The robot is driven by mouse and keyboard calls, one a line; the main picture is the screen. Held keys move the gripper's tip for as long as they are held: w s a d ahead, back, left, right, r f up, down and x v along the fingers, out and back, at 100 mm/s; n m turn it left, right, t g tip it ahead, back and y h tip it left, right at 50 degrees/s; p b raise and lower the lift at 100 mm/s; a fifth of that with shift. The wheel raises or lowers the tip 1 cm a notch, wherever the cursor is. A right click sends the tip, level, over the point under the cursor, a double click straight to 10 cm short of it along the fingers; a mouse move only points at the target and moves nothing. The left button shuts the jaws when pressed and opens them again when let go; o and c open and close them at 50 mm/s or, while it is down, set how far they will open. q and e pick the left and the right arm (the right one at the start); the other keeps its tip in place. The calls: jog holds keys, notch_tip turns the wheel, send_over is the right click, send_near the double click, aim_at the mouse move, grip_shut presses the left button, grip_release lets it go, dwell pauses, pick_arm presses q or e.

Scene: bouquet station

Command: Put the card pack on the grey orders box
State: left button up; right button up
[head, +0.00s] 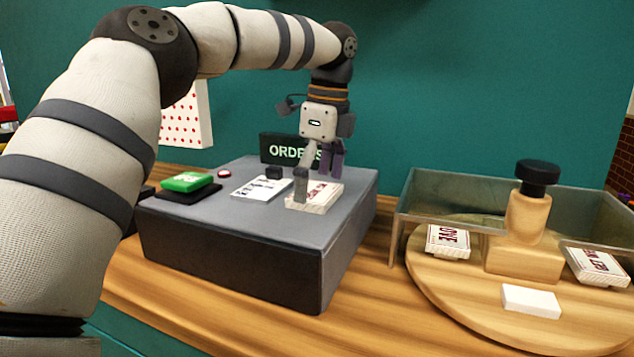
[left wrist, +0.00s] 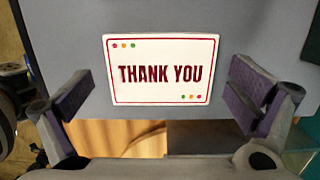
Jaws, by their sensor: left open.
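The card pack (head: 320,197) is a white block with a red-bordered top. It lies flat on top of the grey orders box (head: 200,222), towards the box's right side. In the left wrist view the pack (left wrist: 160,70) reads "THANK YOU" and sits near an edge of the grey box (left wrist: 225,18). My left gripper (head: 317,178) is above the pack and open. In the left wrist view its fingers (left wrist: 160,95) stand apart to the left and right of the pack, with gaps on both sides. My right gripper is not in view.
The grey box also bears an "ORDERS" sign (head: 277,149), a printed sheet (head: 258,188), a small dark object (head: 274,172) and a green item (head: 187,181). To the right, a round wooden board (head: 450,285) holds other card packs and a black-topped wooden post (head: 530,215), beside a transparent screen.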

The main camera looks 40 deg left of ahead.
aim_at(323, 191)
pick_arm(q)
jog(key=r, duration=0.2)
jog(key=r+b, duration=0.1)
jog(key=r, duration=0.4)
jog(key=shift+w+d+b, duration=0.25)
jog(key=shift+d+b, duration=0.05)
jog(key=shift+d, duration=0.1)
jog(key=shift+s+r, duration=0.15)
jog(key=shift+r, duration=0.25)
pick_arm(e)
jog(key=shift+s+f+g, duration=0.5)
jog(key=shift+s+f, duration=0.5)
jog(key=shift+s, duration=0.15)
